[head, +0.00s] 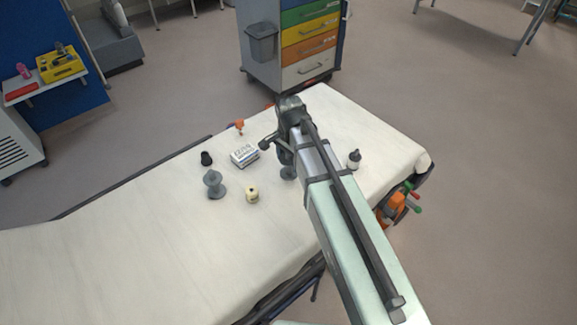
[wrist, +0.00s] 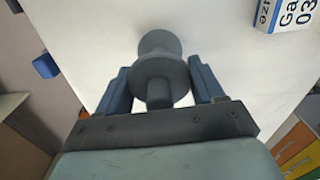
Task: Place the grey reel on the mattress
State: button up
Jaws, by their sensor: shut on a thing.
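The mattress (head: 130,225) is the long off-white pad of the stretcher. My gripper (head: 287,158) is over its right part, pointing down. In the wrist view my gripper (wrist: 160,88) is shut on a grey reel (wrist: 158,45), one finger on each side. The reel's lower flange (head: 288,173) shows below my gripper in the head view, at or just above the mattress; I cannot tell whether it touches. The rest of it is hidden by my gripper and arm. A second grey, reel-shaped thing (head: 213,184) stands upright on the mattress to the left.
On the mattress are a gauze box (head: 244,156), a black cap-like thing (head: 206,158), a cream spool (head: 252,194), an orange item (head: 239,127) and a dark-topped bottle (head: 355,158) right of my arm. A drawer cart (head: 300,45) stands behind. The mattress's left part is clear.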

jog(key=shift+f, duration=1.75)
jog(key=shift+f, duration=0.25)
jog(key=o, duration=1.1)
jog(key=shift+c, duration=0.2)
jog(key=shift+r, duration=0.15)
notch_tip(320, 180, up, 12)
jog(key=shift+r, duration=0.1)
